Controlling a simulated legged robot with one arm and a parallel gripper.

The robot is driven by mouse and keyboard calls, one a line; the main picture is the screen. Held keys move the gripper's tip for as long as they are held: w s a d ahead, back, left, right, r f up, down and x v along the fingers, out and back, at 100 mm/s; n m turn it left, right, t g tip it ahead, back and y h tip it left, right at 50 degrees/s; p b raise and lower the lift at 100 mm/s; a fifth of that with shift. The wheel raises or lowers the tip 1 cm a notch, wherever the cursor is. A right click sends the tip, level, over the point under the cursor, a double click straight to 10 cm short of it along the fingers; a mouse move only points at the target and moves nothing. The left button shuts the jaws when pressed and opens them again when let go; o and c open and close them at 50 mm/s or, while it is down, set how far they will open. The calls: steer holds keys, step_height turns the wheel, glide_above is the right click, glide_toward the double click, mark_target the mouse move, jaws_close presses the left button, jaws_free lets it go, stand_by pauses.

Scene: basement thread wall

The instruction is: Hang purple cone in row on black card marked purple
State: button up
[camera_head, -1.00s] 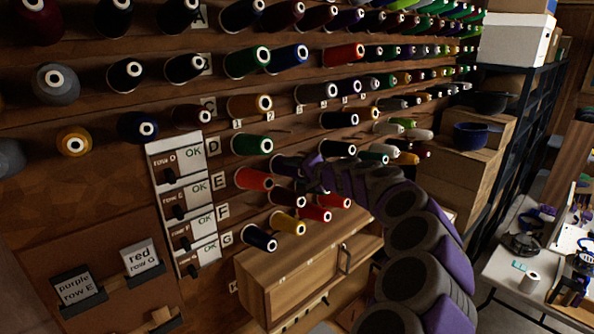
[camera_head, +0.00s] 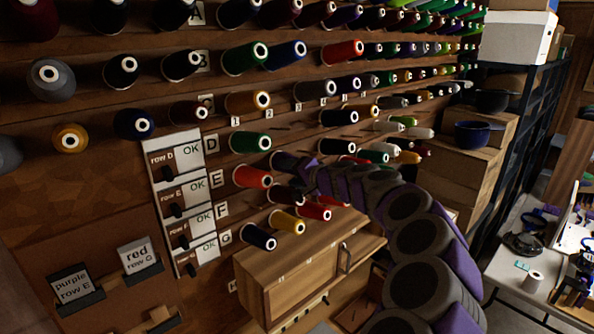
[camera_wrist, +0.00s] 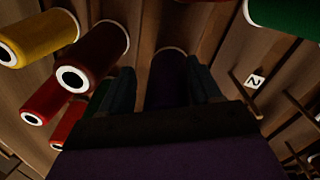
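The purple cone (camera_wrist: 167,80) lies between the fingers of my gripper (camera_wrist: 165,92) in the wrist view, its wide pale-rimmed end toward the wall. In the head view the purple cone (camera_head: 284,160) shows at the thread wall, right of the red cone beside label E. My gripper (camera_head: 305,175) is at its near end. The black card holder with the "purple row E" card (camera_head: 73,286) is at the lower left.
A maroon cone (camera_wrist: 95,52) and a yellow cone (camera_wrist: 38,38) are close on the left in the wrist view. The red cone (camera_head: 252,177) and the green cone (camera_head: 250,143) are nearby. A bare peg (camera_wrist: 244,95) is to the right. A wooden cabinet (camera_head: 310,260) juts out below.

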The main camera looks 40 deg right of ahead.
steer(key=o, duration=0.3)
steer(key=shift+a+r, duration=0.2)
steer(key=shift+s+d+r, duration=0.1)
steer(key=shift+s+d, duration=0.05)
steer(key=shift+d, duration=0.35)
steer(key=shift+s+d, duration=0.25)
steer(key=v, duration=1.1)
steer(key=a+b+v, duration=0.1)
steer(key=v, duration=0.4)
steer(key=shift+s, duration=0.25)
